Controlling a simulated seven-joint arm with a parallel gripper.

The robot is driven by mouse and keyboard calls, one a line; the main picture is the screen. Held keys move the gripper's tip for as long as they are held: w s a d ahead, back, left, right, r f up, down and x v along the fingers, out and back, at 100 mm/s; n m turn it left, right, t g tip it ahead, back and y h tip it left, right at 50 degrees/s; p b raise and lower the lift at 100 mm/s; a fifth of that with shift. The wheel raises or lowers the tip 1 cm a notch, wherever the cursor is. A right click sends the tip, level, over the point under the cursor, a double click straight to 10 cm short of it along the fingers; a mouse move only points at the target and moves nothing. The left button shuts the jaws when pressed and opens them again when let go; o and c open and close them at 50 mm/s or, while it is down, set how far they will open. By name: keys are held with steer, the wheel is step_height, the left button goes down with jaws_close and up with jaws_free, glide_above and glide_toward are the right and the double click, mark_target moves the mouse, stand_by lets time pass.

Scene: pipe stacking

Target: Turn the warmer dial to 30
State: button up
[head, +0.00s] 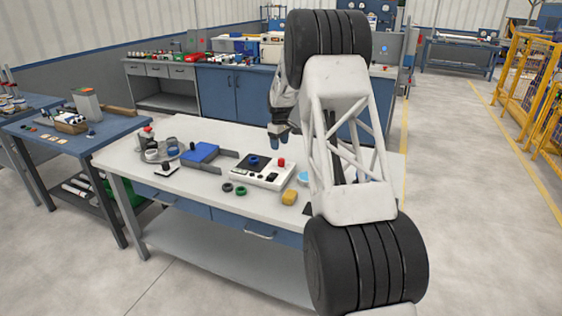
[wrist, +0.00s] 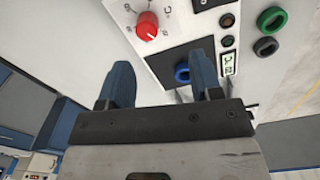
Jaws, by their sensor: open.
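The warmer is a white box (head: 262,176) on the grey-white table, with a dark panel on top. Its red dial (head: 281,162) sits at the right of the box. In the wrist view the red dial (wrist: 147,26) is at the top, with printed marks around it too small to read. My gripper (head: 278,140) is above the table behind the box, partly hidden by my arm. In the wrist view its two blue fingers (wrist: 162,70) are apart with nothing held. The dial lies beyond the fingertips, untouched.
A blue ring (head: 253,161) sits on the box's dark panel. A green ring (head: 240,191) and a dark ring (head: 227,187) lie in front. A blue box (head: 201,152) stands to the left.

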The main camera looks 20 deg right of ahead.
mark_target(281, 159)
steer(key=shift+w+d+f, duration=0.35)
steer(key=shift+w+f, duration=0.1)
steer(key=shift+f, duration=0.2)
steer(key=shift+w+d+f, duration=0.35)
steer(key=shift+w+f, duration=0.1)
steer(key=shift+f, duration=0.15)
steer(key=shift+f, duration=0.1)
steer(key=shift+f, duration=3.8)
steer(key=c, duration=0.9)
